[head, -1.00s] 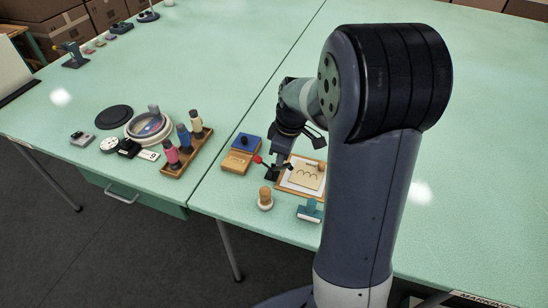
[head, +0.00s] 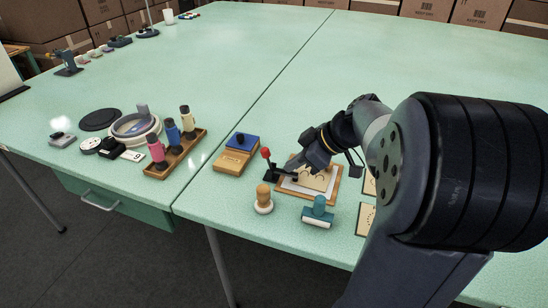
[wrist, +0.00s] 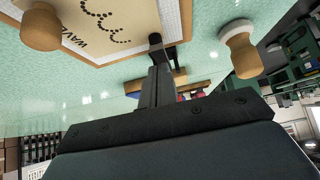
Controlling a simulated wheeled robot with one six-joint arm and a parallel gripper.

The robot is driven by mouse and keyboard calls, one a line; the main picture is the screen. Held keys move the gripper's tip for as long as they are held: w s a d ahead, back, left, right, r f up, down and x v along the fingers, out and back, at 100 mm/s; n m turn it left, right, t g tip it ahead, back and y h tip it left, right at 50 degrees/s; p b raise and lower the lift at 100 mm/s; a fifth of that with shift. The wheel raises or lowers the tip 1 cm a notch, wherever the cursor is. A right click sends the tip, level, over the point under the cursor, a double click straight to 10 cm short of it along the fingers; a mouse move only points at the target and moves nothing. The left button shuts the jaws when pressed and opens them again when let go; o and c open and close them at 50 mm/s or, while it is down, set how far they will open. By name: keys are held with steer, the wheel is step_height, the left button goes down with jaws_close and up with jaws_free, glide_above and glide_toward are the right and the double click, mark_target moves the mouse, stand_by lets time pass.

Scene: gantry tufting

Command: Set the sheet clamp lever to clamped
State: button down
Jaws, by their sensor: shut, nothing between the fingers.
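The sheet clamp lever (head: 269,164) is a dark arm with a red ball knob, standing roughly upright at the left edge of a wooden board (head: 336,191). A dark clamp bar (head: 286,176) reaches from its base over the board's white sheet. A wooden plate (head: 314,180) with a dotted curve lies on the sheet; its lettering "WAVE" (wrist: 80,42) shows in the wrist view. My gripper (head: 296,164) is shut and empty, low over the board just right of the lever. Its closed fingers (wrist: 156,45) show in the wrist view. Whether they touch the clamp is unclear.
A wooden-knobbed stamp (head: 264,200) and a teal-handled block (head: 318,212) stand in front of the board. A wooden box with a blue pad (head: 238,150) is to its left. A spool rack (head: 176,155) stands farther left.

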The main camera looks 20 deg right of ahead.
steer(key=shift+s+d+f+b, duration=0.1)
steer(key=shift+f+b, duration=0.2)
steer(key=shift+b, duration=0.1)
stand_by(0.3)
steer(key=shift+r, duration=0.1)
